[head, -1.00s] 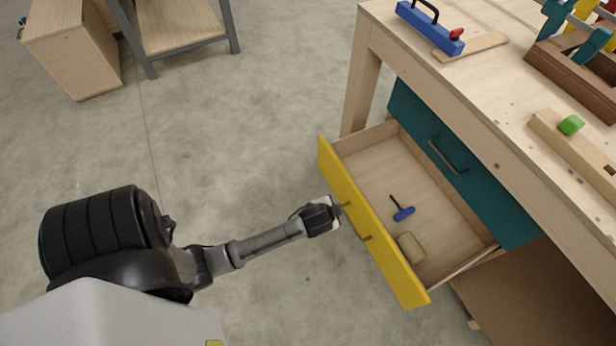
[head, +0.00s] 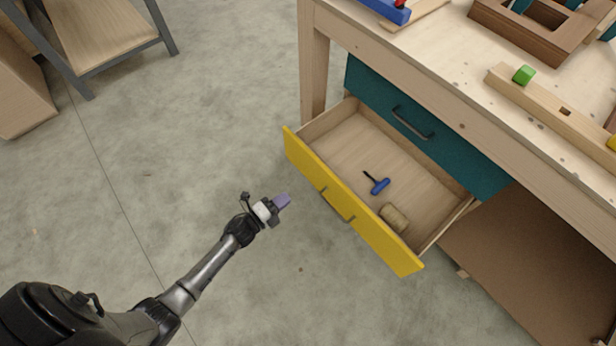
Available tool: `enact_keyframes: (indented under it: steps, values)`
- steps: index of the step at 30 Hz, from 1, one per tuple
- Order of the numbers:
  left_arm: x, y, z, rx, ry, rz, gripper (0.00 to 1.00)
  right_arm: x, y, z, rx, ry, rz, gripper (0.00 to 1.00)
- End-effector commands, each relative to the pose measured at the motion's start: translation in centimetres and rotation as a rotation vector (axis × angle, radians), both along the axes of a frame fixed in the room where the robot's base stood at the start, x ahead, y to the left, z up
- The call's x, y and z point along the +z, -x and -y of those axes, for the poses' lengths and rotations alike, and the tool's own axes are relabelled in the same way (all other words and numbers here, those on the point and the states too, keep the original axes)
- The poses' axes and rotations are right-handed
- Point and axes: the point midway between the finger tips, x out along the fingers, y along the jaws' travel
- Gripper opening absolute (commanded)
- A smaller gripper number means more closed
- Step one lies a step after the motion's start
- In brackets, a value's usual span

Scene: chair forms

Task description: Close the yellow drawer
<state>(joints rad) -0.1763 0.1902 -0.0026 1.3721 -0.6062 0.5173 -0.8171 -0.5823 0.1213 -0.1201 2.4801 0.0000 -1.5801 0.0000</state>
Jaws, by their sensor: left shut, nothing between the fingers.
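The yellow drawer (head: 373,227) stands pulled out from under the workbench, its yellow front facing my left arm. A dark bar handle (head: 337,204) is on its front. Inside lie a small blue tool with a dark shaft (head: 380,186) and a tan block-like brush (head: 395,218). My left gripper (head: 282,201) is shut and empty. It is left of the yellow front, with a gap of floor showing between them in the picture. My right gripper is not in view.
A closed teal drawer (head: 365,85) with a dark handle sits above the yellow one. The wooden workbench (head: 450,60) holds a green block (head: 524,75) and a brown wooden frame (head: 535,30). A grey-framed shelf (head: 163,28) stands at upper left. The floor between is clear.

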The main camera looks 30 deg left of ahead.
Motion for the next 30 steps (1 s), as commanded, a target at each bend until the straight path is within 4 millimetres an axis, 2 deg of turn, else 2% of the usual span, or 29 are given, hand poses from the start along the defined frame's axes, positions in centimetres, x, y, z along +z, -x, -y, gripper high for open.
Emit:
enact_keyframes:
  steps: [5,15,21,30]
  values:
    - [-0.2,-1.7,0.5,0.001,-0.019,0.006,0.00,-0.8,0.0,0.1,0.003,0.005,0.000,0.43]
    - [-0.3,-7.7,2.5,0.003,-0.016,0.005,0.00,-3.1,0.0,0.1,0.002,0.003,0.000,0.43]
    - [-0.3,-10.6,3.5,0.002,-0.017,0.005,0.00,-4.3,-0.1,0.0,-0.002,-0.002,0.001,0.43]
    - [-0.1,-12.9,4.3,0.003,-0.016,0.003,0.00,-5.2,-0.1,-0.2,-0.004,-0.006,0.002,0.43]
